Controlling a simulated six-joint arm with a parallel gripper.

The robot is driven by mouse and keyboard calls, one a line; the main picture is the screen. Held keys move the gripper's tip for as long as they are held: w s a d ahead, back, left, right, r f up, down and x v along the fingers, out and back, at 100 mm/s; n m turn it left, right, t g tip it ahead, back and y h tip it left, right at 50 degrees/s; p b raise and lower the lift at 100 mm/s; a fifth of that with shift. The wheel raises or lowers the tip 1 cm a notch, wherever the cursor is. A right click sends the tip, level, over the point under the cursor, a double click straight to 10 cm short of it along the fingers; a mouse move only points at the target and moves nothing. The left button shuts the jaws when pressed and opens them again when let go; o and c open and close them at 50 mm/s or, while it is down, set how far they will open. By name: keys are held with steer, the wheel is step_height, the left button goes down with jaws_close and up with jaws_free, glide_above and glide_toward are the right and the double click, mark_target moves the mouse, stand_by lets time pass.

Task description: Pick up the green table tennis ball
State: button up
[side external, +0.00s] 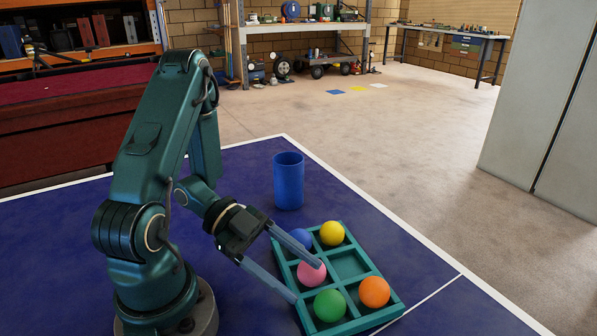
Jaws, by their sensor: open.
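The green table tennis ball (329,305) sits in the front-left compartment of a teal divided tray (349,264). My gripper (306,282) reaches in from the left with its fingers open. One finger passes in front of the pink ball (313,275). The other finger ends by the tray's left rim, just left of the green ball. I cannot tell whether either finger touches anything. The green ball is in plain view, apart from the fingers.
The tray also holds a blue ball (301,238), a yellow ball (332,233) and an orange ball (374,291); its middle-right compartment is empty. A blue cup (288,181) stands behind the tray. The blue table (390,243) is clear to the right.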

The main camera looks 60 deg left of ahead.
mark_target(317, 295)
steer(key=shift+f, duration=0.65)
steer(key=shift+x, duration=2.6)
steer(key=shift+f, duration=0.1)
steer(key=c, duration=1)
